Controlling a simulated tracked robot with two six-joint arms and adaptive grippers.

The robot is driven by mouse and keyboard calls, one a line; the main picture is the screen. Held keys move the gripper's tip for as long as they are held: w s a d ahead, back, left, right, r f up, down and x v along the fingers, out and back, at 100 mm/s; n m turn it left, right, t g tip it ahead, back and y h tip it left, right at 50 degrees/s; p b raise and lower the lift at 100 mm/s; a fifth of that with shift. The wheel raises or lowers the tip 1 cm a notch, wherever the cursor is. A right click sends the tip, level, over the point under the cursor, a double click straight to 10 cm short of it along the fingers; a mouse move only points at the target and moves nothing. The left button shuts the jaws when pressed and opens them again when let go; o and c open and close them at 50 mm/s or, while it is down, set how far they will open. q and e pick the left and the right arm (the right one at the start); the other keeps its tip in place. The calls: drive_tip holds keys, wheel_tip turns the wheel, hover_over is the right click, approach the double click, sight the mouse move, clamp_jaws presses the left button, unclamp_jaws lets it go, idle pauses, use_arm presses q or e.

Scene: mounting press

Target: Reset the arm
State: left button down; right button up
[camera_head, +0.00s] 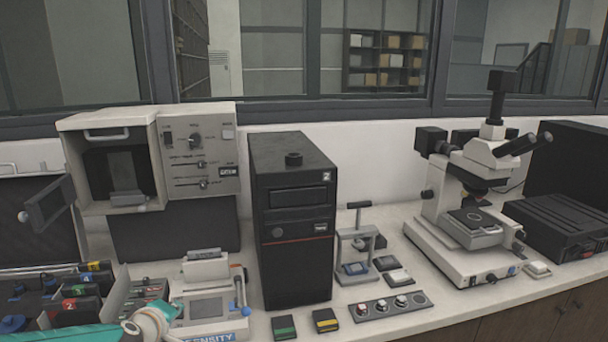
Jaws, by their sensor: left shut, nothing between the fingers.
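Parts of my left arm show at the bottom left: a teal link and a white and orange end, which I take as my left gripper (153,322). It is shut and empty, low in front of a pale instrument (208,308) with a blue label. The picture's lower edge cuts it off, and its fingertips are hard to make out. A small press (357,243) with a T-shaped handle stands upright right of the tall black unit (292,220), well away from my gripper. My right gripper is not in view.
A beige cabinet (200,150) with an open chamber stands at the back left. Numbered cartridges (80,305) lie left of my gripper. A microscope (470,190) and a black box (560,225) stand at the right.

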use_arm(q)
drive_tip(key=s+d+f+m+g+h+b, duration=0.15)
drive_tip(key=s+f, duration=0.25)
drive_tip(key=f, duration=0.4)
drive_tip(key=s+d+f+m+g, duration=0.2)
drive_tip(key=s+d+f, duration=0.1)
drive_tip(key=f, duration=0.5)
drive_tip(key=s+d+f+m+g+h+b, duration=0.1)
drive_tip(key=s+d+f+m+g, duration=0.2)
drive_tip(key=f, duration=0.5)
drive_tip(key=s+d+f+m+g+h, duration=0.1)
drive_tip(key=s+d+f+m+g, duration=0.1)
drive_tip(key=s+d+f, duration=0.2)
drive_tip(key=s+d+f+m+g+h+b, duration=0.1)
drive_tip(key=s+d+f, duration=0.3)
drive_tip(key=s+f, duration=0.6)
drive_tip(key=s+g, duration=0.1)
drive_tip(key=s, duration=0.6)
drive_tip(key=shift+s+f+m+b, duration=0.3)
drive_tip(key=shift+s+f+m, duration=0.05)
